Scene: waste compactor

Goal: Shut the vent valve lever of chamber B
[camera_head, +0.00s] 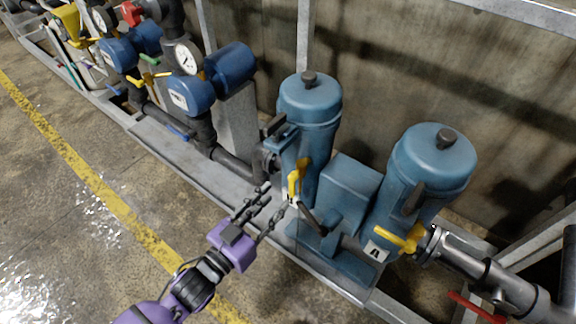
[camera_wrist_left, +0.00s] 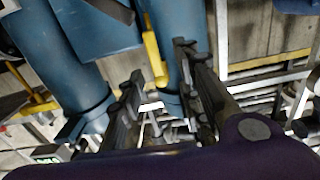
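Two blue cylindrical chambers stand side by side in the head view. The right one (camera_head: 432,165) carries a tag (camera_head: 376,252) that seems to read A. The left one (camera_head: 309,105) has a yellow lever (camera_head: 297,178) on its front, pointing roughly along the body; I take this as chamber B, its tag being mostly hidden. My left gripper (camera_head: 268,206) is open and empty, just left of and below that lever. In the left wrist view the yellow lever (camera_wrist_left: 154,60) appears between the open fingers of my left gripper (camera_wrist_left: 158,68); contact cannot be told. My right gripper is not in view.
Chamber A has its own yellow lever (camera_head: 400,238), pointing sideways. A blue box (camera_head: 349,190) sits between the chambers. Pipes with gauges (camera_head: 188,57) and blue meters (camera_head: 192,95) run to the upper left. A red handle (camera_head: 476,308) is at lower right. Floor at left is clear.

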